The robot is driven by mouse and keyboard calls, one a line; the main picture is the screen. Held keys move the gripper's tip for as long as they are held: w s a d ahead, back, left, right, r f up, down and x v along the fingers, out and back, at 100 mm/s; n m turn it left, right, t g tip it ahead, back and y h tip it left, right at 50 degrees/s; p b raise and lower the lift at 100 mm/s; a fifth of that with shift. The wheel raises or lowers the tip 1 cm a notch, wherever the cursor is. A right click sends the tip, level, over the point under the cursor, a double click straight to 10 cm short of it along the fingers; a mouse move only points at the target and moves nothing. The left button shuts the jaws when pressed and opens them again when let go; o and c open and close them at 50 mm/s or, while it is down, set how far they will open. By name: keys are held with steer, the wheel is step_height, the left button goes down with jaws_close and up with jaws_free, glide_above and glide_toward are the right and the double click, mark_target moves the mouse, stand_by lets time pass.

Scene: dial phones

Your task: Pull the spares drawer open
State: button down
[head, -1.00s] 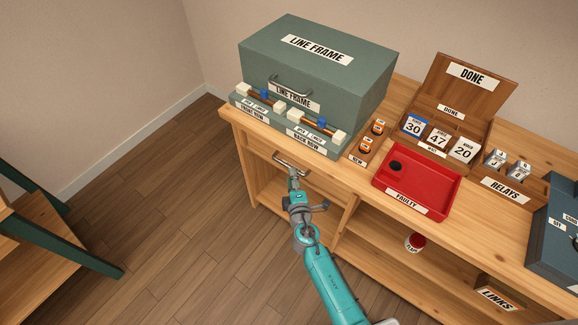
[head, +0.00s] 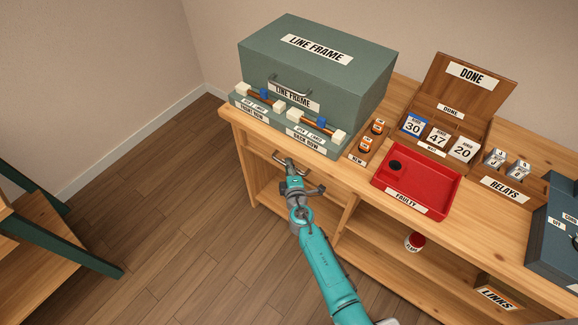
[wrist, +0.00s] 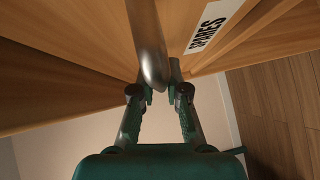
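The spares drawer (wrist: 115,40) is a light wooden front with a white SPARES label (wrist: 213,25) in the wrist view. Its metal bar handle (wrist: 147,40) runs down from the top of that view to my fingertips. In the head view the handle (head: 279,157) shows under the bench top, partly hidden by my gripper (head: 289,168). In the wrist view my gripper (wrist: 161,87) has its fingers drawn in close on both sides of the bar's near end. It looks shut on the handle. The drawer front appears flush with the bench; much of it is hidden.
The line frame box (head: 330,65) stands on the bench above the drawer. A red FAULTY tray (head: 430,190) and a DONE case (head: 468,100) are to its right. A green-legged table (head: 60,250) stands at far left. The floor (head: 190,230) between is clear.

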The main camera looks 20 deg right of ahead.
steer(key=shift+a, duration=0.1)
steer(key=s+a, duration=0.8)
steer(key=a, duration=0.4)
steer(key=s+a, duration=0.9)
steer(key=a, duration=0.2)
steer(key=shift+s+a, duration=0.25)
steer(key=shift+a, duration=0.15)
steer(key=c, duration=1.2)
jaws_free()
steer(key=shift+s, duration=0.1)
steer(key=s, duration=0.3)
steer(key=s+a+r, duration=0.1)
steer(key=s, duration=0.7)
steer(key=shift+s+a+r, duration=0.25)
steer(key=shift+a+r, duration=0.1)
steer(key=shift+a, duration=0.05)
